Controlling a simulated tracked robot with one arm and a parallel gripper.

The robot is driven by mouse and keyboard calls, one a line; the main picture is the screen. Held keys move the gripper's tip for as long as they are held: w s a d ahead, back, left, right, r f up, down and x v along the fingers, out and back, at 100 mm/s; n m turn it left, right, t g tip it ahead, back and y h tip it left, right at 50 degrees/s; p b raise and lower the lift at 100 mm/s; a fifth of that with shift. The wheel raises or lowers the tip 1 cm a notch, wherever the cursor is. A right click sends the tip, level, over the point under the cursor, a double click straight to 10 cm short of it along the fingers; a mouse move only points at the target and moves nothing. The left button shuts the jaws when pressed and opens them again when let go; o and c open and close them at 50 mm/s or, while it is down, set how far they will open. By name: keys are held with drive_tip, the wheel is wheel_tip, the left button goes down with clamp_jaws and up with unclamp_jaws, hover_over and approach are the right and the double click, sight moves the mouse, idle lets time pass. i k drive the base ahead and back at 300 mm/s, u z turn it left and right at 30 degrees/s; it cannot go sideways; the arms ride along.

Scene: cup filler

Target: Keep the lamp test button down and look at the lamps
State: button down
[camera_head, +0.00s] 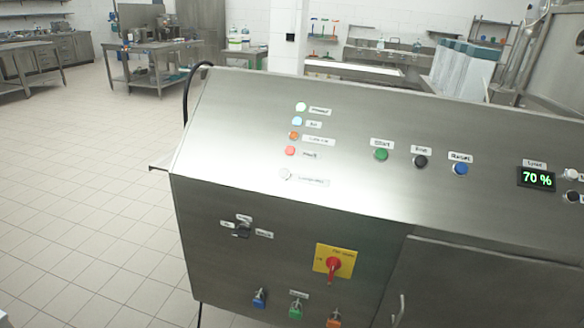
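A steel control panel (235,130) fills the middle and right of the view. On its sloped face is a column of lamps: a pale greenish-white one (301,107), a light blue one (296,121), an orange one (294,135) and a red one (290,151). Whether they are lit is hard to tell; the top two look pale and bright. Below them is a pale grey button (285,174) with a blurred label, which looks like the lamp test button. Nothing visible touches it. My gripper is not in view.
Right of the lamps are a green Start button (381,154), a black button (420,161), a blue Reset button (460,169) and a 70 % display (536,179). A red rotary switch (333,265) and a black selector (242,230) are on the front. Tiled floor is free at left.

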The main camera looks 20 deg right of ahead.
sight(283, 174)
drive_tip(key=i, duration=0.85)
drive_tip(key=u, duration=0.05)
